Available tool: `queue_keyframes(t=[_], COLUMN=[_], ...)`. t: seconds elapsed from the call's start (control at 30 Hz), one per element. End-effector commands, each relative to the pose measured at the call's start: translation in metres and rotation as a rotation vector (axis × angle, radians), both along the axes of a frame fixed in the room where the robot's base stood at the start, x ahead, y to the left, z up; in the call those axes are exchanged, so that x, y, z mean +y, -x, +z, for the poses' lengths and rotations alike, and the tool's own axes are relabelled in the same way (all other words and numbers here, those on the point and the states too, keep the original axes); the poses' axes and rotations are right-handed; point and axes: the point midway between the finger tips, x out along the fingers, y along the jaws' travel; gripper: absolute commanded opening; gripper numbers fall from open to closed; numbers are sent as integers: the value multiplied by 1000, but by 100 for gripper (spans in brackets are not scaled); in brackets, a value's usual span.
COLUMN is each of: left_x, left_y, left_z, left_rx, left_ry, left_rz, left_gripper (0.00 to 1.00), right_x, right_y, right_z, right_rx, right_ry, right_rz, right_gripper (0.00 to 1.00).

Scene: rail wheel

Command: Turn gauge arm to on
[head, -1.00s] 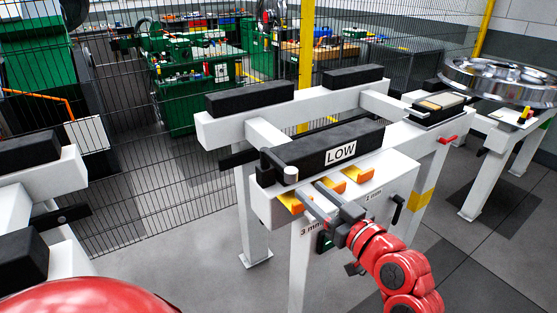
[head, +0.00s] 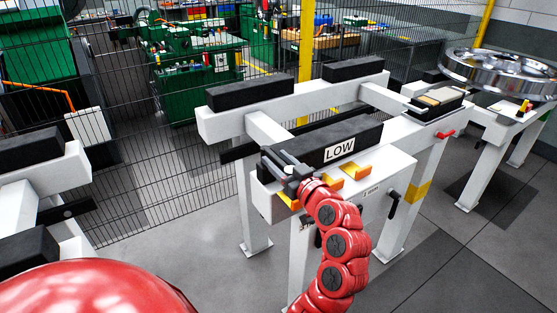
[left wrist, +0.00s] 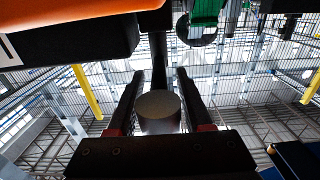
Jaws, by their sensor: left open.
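My left gripper (head: 283,167) is at the left front end of the black block labelled LOW (head: 339,150), with its jaws open. In the left wrist view the open fingers (left wrist: 160,103) stand on either side of a grey cylindrical knob (left wrist: 159,112). A dark bar (left wrist: 158,60) runs away behind the knob; it looks like the gauge arm. In the head view the gripper hides most of that knob. A black bar (head: 238,152) sticks out at the block's left end; I cannot tell whether it is the same part. My right gripper is not in view.
Orange tabs (head: 356,171) stick out below the block, close to my gripper. A black handle (head: 393,203) is on the white box's front. A white frame (head: 215,125) with black pads stands behind. A metal wheel (head: 500,72) is at right. Grey floor (head: 450,260) is clear.

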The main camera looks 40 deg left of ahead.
Motion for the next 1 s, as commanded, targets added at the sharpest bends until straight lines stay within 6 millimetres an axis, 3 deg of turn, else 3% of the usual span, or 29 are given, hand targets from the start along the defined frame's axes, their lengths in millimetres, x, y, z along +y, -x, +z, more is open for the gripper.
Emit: queue_keyframes(t=[0.07,0.33,1.0], left_x=[0,0,0], left_y=[0,0,0], left_z=[0,0,0], left_rx=[0,0,0], left_ry=[0,0,0], left_rz=[0,0,0], left_gripper=[48,0,0], right_x=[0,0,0], right_y=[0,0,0], right_z=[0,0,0], right_rx=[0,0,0], right_ry=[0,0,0], right_rz=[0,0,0], right_gripper=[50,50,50])
